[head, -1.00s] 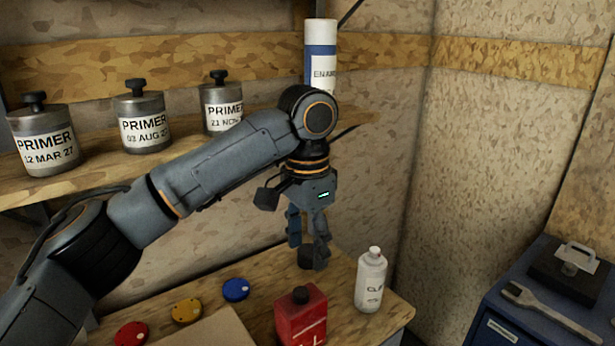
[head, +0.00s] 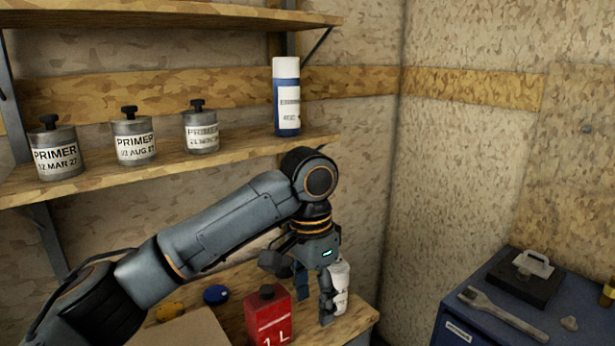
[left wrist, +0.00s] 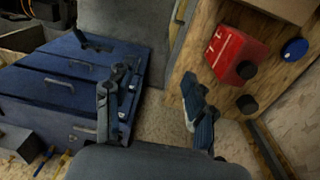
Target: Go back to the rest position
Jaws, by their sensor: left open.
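My left gripper (head: 314,298) is open and empty above the right end of the wooden bench (head: 356,324). The left arm reaches in from the lower left, in front of the bench. My right gripper is not in view.
A red can (head: 267,316) and a blue lid (head: 216,294) are on the bench near the arm. The shelf (head: 235,162) above holds three primer tins (head: 134,138) and a spray can (head: 286,98).

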